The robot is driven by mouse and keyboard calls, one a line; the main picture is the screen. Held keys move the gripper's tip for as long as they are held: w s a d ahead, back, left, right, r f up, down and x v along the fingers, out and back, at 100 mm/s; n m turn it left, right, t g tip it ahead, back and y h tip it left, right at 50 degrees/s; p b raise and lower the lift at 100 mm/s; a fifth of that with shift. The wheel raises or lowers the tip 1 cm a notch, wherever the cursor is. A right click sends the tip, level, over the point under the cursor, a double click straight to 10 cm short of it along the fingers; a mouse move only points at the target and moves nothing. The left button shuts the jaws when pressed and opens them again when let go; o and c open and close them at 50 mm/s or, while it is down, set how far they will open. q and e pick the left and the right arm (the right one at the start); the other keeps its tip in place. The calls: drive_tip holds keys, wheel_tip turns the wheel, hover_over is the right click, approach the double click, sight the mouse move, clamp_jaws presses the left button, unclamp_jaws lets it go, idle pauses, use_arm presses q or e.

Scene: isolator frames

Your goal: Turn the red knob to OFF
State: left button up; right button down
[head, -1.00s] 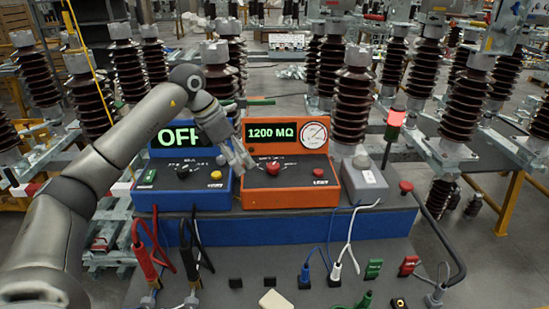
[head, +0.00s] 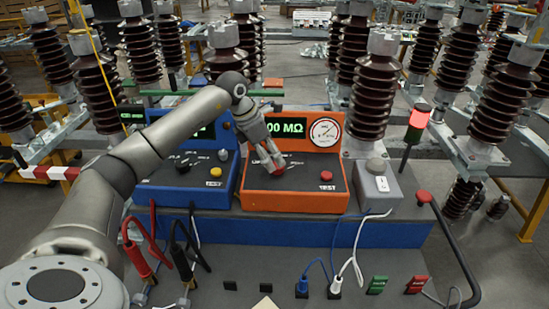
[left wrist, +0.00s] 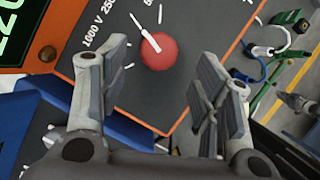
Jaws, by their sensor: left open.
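The orange tester (head: 290,203) stands on the bench with a lit readout partly hidden by my left arm. Its red knob (left wrist: 160,52) shows round in the left wrist view, with a white mark on it and printed voltage labels around it; which label it points to I cannot tell. My left gripper (head: 270,162) is open and comes down over the tester's panel. In the wrist view its fingers stand on either side of the knob, apart from it in the picture. In the head view the fingers largely cover the knob. My right gripper is out of view.
A blue tester (head: 185,200) stands directly left of the orange one. A red button (head: 326,175) lies right of the knob. Cables and sockets fill the bench front.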

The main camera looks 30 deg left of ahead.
sight(276, 165)
use_arm(q)
drive_tip(key=x, duration=0.3)
drive_tip(key=shift+w+r+p, duration=0.15)
drive_tip(key=shift+p, duration=0.15)
drive_tip(key=shift+w+f, duration=0.1)
drive_tip(key=shift+f, duration=0.35)
drive_tip(key=c, duration=1)
drive_tip(key=shift+c, duration=0.2)
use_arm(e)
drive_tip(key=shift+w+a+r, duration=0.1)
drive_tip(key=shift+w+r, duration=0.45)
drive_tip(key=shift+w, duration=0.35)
